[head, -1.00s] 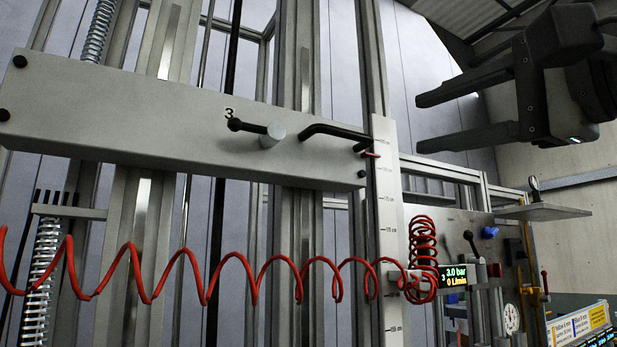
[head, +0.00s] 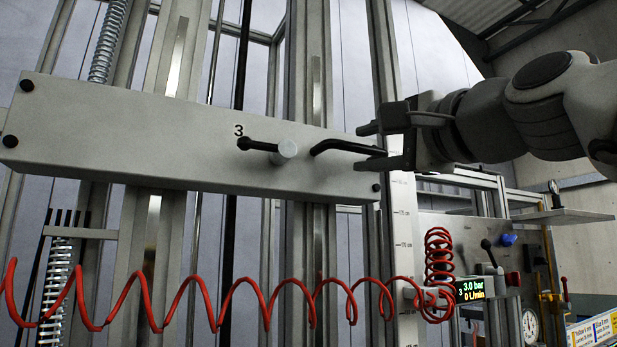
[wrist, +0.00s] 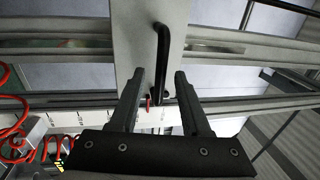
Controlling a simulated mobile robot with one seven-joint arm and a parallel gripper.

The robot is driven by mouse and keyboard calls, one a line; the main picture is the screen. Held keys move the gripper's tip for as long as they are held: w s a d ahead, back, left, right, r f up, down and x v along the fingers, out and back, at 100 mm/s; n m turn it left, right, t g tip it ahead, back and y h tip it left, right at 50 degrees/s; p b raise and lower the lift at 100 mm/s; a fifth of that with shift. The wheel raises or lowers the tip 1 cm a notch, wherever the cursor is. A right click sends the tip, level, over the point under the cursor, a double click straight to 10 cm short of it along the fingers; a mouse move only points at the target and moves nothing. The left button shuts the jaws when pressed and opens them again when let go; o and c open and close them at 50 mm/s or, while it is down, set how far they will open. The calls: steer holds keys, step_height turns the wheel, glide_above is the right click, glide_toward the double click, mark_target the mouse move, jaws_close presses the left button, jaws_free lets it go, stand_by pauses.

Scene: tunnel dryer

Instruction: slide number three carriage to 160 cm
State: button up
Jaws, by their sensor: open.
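The number three carriage (head: 150,150) is a long pale grey plate marked "3", lying across the upright rails in the head view. It carries a black lever on a round grey boss (head: 284,152) and a black bar handle (head: 335,146). My gripper (head: 362,147) is open at the handle's right end. In the wrist view the handle (wrist: 163,45) runs down between my two spread fingers (wrist: 160,73), not clamped. A red pointer (wrist: 148,103) shows by the white scale (wrist: 100,122). The scale (head: 402,215) is partly hidden behind my gripper in the head view, and its reading is unclear.
A coiled red hose (head: 240,295) hangs below the carriage. To the right, a display (head: 470,289) reads 3.0 bar and 0 L/min, beside a black-knobbed lever (head: 489,250). A small shelf (head: 565,217) juts out farther right. The rails extend above and below the carriage.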

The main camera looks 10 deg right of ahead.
steer(key=shift+x, duration=1.25)
jaws_close()
stand_by(0.5)
